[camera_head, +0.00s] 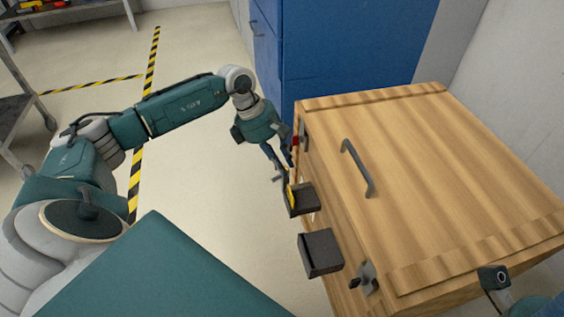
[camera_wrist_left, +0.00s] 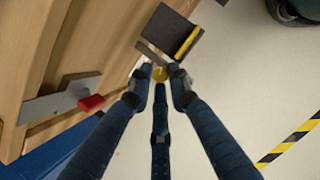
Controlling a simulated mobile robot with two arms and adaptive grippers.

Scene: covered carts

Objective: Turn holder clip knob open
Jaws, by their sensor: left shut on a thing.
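In the head view my left gripper (camera_head: 283,170) reaches down beside the cart, next to this holder (camera_head: 303,201). It is shut on the knob, which its fingers largely hide in that view. My right gripper's fingers are not visible.
The wooden cart lid (camera_head: 420,180) is closed and carries a grey handle (camera_head: 358,168). A second dark holder (camera_head: 320,252) sticks out nearer me. A latch with a red knob (camera_wrist_left: 92,102) is also on the cart's side. A blue cabinet (camera_head: 345,50) stands behind. The floor left of the cart is clear.

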